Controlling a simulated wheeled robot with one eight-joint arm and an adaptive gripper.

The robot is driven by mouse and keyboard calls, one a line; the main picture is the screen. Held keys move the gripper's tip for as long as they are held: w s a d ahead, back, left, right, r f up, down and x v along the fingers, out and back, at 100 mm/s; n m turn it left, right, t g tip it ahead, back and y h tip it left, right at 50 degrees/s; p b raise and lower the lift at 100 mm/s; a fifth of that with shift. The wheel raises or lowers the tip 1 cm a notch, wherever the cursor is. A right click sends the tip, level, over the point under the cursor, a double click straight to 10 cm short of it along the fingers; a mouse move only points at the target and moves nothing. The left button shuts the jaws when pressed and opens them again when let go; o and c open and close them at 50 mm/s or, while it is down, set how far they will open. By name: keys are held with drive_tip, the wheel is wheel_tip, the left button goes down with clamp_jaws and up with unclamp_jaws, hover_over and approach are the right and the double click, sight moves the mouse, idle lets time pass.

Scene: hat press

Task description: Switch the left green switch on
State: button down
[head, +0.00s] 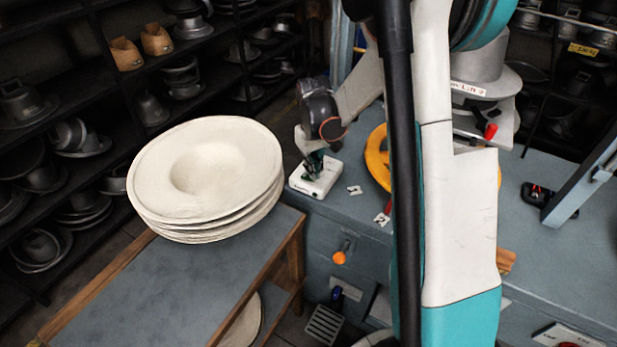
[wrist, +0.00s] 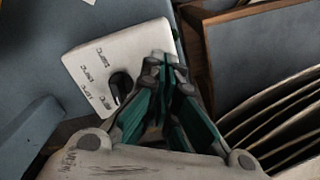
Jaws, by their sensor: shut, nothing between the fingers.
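A white switch box (head: 318,182) sits on the near left corner of the blue-grey bench in the head view. In the wrist view the box (wrist: 92,62) shows printed labels and a dark knob (wrist: 121,86). A small green bit (wrist: 175,34), possibly the green switch, shows at the box's edge just past my fingertips. My gripper (wrist: 165,58) has green fingers, shut and empty, with the tips over the box's edge. In the head view my gripper (head: 313,163) is just above the box and covers part of it. I cannot tell whether the tips touch the switch, or its position.
A stack of cream hat blanks (head: 205,170) stands on a low table (head: 140,290) left of the box. A yellow ring (head: 377,160) and number tags lie to its right. An orange knob (head: 340,257) sticks out of the bench front. Shelves of hat moulds stand behind.

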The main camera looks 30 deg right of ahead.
drive_tip(key=shift+f+b, duration=0.45)
drive_tip(key=shift+f, duration=0.2)
idle(0.3)
drive_tip(key=shift+r+p, duration=2.15)
drive_tip(key=shift+r, duration=1.35)
drive_tip(key=shift+r, duration=0.1)
drive_tip(key=s+a+r+t, duration=0.2)
drive_tip(key=s+a+r, duration=0.2)
drive_tip(key=r, duration=0.4)
drive_tip(key=s+a+r+t, duration=0.2)
drive_tip(key=s+a+r, duration=0.1)
drive_tip(key=s, duration=0.6)
drive_tip(key=s+a+r+t, duration=0.3)
drive_tip(key=s+a+r, duration=0.1)
drive_tip(key=s, duration=0.5)
drive_tip(key=shift+s+a+r+m+b, duration=0.15)
drive_tip(key=shift+a+r+m+b, duration=0.2)
drive_tip(key=shift+r, duration=0.2)
